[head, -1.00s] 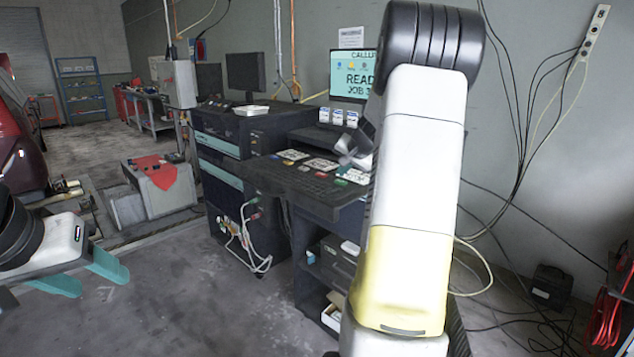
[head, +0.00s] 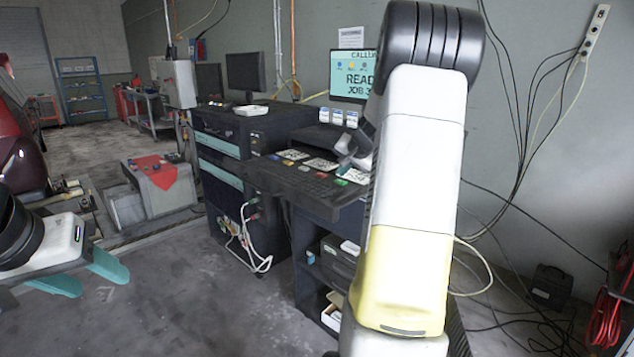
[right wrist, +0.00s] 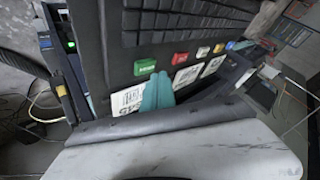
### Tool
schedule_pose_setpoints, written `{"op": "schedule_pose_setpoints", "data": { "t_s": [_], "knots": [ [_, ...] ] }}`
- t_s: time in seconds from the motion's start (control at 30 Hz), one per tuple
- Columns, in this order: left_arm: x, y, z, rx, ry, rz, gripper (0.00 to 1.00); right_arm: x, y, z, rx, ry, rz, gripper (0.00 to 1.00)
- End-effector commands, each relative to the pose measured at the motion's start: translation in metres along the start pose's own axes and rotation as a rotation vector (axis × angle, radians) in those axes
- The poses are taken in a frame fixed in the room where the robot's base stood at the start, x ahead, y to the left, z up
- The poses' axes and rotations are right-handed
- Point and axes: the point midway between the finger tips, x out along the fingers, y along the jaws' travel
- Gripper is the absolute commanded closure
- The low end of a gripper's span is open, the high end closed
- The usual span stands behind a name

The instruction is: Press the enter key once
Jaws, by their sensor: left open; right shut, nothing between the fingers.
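The dark console keyboard (head: 290,181) stands on the cabinet's front shelf, and its black keys (right wrist: 180,22) fill the top of the right wrist view. A green key (right wrist: 145,67) with small white lettering sits beside a red key (right wrist: 180,59); the lettering is too small to read surely. My right gripper (right wrist: 160,80) is shut and empty. Its teal fingertips appear just below and between the green and red keys, over white label cards; I cannot tell whether they touch. In the head view my right arm partly hides this gripper. My left gripper (head: 80,276) is open and empty, far left above the floor.
A monitor (head: 352,75) stands behind the keyboard, partly hidden by my right arm. Label cards (head: 320,164) and coloured buttons lie along the console. Cables (head: 250,240) hang from the cabinet front. A red car is at the left edge. Open floor lies in front.

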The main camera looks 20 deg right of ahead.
Motion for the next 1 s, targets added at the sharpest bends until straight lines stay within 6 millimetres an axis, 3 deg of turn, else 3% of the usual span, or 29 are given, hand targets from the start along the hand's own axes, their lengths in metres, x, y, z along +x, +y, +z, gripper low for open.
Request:
{"op": "schedule_pose_setpoints", "data": {
  "t_s": [1.0],
  "knots": [
    [0.0, 0.0, 0.0, 0.0, 0.0, 0.0, 0.47, 0.0057, 0.0042, 0.0042, 0.0, 0.0, 0.0, 1.0]
  ]
}}
